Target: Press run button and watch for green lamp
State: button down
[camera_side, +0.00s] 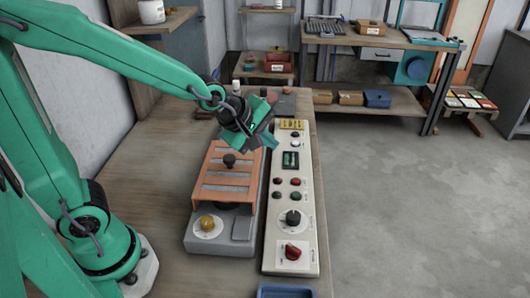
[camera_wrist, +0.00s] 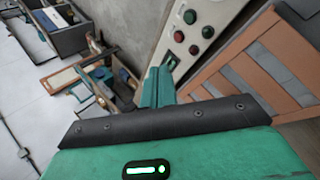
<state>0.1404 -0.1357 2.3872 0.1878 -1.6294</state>
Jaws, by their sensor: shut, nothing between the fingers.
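A long cream control panel (camera_side: 306,232) lies on the bench. Mid-panel it carries a small group of red and green round buttons or lamps; one green one (camera_side: 295,196) looks dark. Labels are too small to read, so I cannot tell which is the run button. In the wrist view, two green rounds (camera_wrist: 190,16) and two red rounds (camera_wrist: 193,50) show on the panel (camera_wrist: 222,12). My gripper (camera_side: 270,138) is above the far part of the panel, apart from the buttons. Its teal fingers (camera_wrist: 156,86) are shut and empty.
A machine with an orange slatted cover (camera_side: 226,172) and yellow knob (camera_side: 207,222) stands left of the panel. The panel also has a black dial (camera_side: 293,218) and a red rotary switch (camera_side: 292,251). A blue tray (camera_side: 286,290) sits at the near edge. Open floor lies right.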

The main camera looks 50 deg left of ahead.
aim_at(296, 193)
jog(key=w+d+f+n+t, duration=0.1)
jog(key=w+d+f+n, duration=0.2)
jog(key=w+f+n, duration=0.2)
jog(key=shift+w+d+f+n+h, duration=0.25)
jog(key=shift+d+n+h, duration=0.15)
jog(key=shift+n, duration=1.1)
jog(key=shift+s+f, duration=0.1)
jog(key=shift+f, duration=0.05)
jog(key=shift+f, duration=4.3)
jog(key=shift+s+a+f, duration=0.1)
jog(key=shift+f, duration=0.5)
jog(key=shift+s+a+f, duration=0.1)
jog(key=shift+f, duration=0.45)
jog(key=shift+r, duration=1)
